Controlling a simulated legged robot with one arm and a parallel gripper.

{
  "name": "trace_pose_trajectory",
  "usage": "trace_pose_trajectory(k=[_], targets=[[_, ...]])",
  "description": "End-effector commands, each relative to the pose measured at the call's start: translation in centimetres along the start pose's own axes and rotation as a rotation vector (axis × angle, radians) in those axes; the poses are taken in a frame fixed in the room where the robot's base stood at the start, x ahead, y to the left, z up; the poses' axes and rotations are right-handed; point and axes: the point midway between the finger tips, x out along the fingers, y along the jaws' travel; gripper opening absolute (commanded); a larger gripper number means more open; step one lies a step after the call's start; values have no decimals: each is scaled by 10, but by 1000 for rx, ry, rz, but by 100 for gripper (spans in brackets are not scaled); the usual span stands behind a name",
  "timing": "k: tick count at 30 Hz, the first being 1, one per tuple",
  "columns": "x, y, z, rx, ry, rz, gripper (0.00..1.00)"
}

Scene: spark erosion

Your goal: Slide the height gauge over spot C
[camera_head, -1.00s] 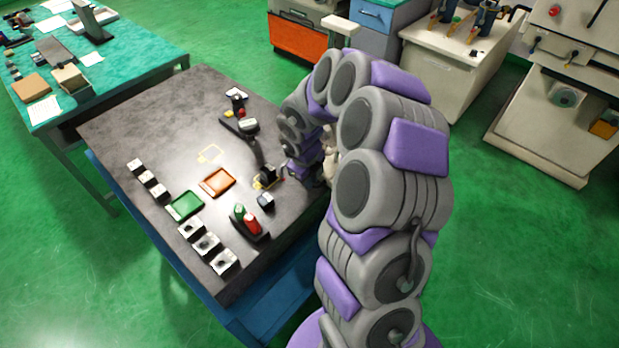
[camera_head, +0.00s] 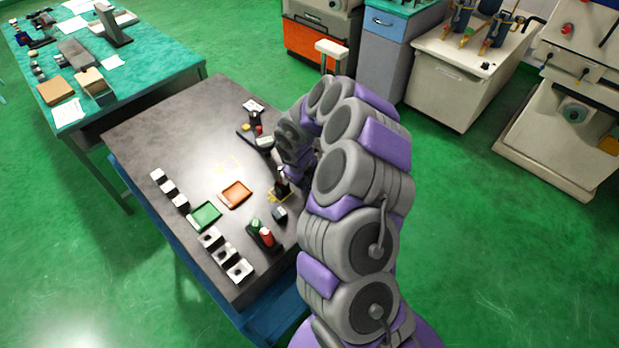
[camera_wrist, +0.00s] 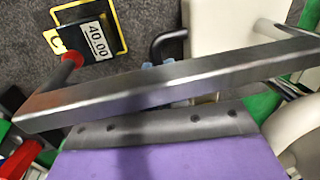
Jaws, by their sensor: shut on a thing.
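The height gauge (camera_head: 282,186) stands on the dark table, at a small yellow outline (camera_head: 276,198) on its near side. In the wrist view its black body (camera_wrist: 72,36) shows a "40.00" readout, with yellow marking around it. A long steel bar, apparently the gauge's column (camera_wrist: 180,82), crosses that view. My gripper (camera_wrist: 165,104) is shut on the gauge; only a dark strip and purple pad show close up. In the head view my arm hides the fingers and part of the gauge.
An orange tray (camera_head: 236,194) and a green tray (camera_head: 206,216) lie left of the gauge. A small dark block (camera_head: 280,214) and red and green bottles (camera_head: 262,234) stand nearby. Pale blocks (camera_head: 226,255) line the left edge. A dark stand (camera_head: 263,142) is behind.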

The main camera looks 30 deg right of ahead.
Motion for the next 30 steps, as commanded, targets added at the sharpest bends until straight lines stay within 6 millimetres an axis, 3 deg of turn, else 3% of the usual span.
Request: trace_pose_trajectory(k=[15, 16, 23, 30], targets=[[2, -1, 6, 1, 0, -3, 0], [2, -1, 6, 1, 0, -3, 15], [1, -1, 4, 1, 2, -3, 37], [0, -1, 3, 2, 3, -3, 38]])
